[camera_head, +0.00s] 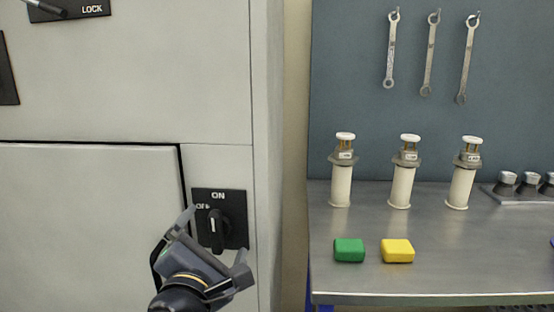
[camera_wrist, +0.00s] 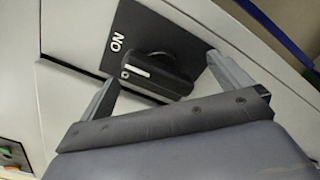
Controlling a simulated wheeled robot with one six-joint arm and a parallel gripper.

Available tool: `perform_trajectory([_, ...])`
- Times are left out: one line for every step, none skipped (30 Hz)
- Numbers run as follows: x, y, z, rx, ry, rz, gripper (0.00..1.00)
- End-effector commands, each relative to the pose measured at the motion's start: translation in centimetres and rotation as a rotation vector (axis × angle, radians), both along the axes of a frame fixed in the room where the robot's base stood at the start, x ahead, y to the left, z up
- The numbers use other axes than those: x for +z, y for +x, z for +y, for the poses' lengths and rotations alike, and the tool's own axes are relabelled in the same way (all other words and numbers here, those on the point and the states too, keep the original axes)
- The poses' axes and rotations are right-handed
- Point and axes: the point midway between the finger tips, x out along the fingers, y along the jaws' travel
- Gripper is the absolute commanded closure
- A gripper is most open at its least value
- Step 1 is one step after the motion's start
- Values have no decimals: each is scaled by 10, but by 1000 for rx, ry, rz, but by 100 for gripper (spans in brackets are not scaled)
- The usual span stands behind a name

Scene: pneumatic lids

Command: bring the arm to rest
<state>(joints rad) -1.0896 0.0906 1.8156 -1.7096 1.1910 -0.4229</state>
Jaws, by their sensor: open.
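My gripper (camera_head: 217,243) is open in front of the grey cabinet, at a black switch plate (camera_head: 236,203) marked ON. A black rotary knob (camera_head: 214,229) on that plate stands with its white line upright, toward ON. In the wrist view the gripper's two fingers (camera_wrist: 165,85) are spread on either side of the knob (camera_wrist: 158,74). I cannot tell whether a finger touches it. In the head view the gripper covers the lower left of the plate and part of its lettering.
A metal workbench (camera_head: 440,275) stands at the right, with a green block (camera_head: 349,250), a yellow block (camera_head: 397,251) and three white cylinders with lids (camera_head: 341,185). Three wrenches (camera_head: 428,55) hang on the blue panel (camera_head: 345,105) behind. A LOCK plate (camera_head: 92,9) is at the upper left.

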Motion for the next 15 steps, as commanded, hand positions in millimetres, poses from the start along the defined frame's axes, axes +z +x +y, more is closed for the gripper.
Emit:
perform_trajectory([5,0,0,0,-36,4,2])
perform_trajectory([5,0,0,-1,-59,5,2])
perform_trajectory([5,0,0,0,-87,7,2])
perform_trajectory([5,0,0,0,-109,8,2])
perform_trajectory([5,0,0,0,-132,10,2])
perform_trajectory([5,0,0,-1,-159,13,2])
perform_trajectory([5,0,0,-1,-182,15,2])
perform_trajectory([5,0,0,-1,-204,17,2])
perform_trajectory([5,0,0,-1,-234,19,2])
perform_trajectory([5,0,0,-1,-257,21,2])
perform_trajectory([5,0,0,0,-279,22,2])
perform_trajectory([5,0,0,0,-310,24,2])
perform_trajectory([5,0,0,1,-333,27,2])
perform_trajectory([5,0,0,0,-357,29,2])
perform_trajectory([5,0,0,0,-387,32,2])
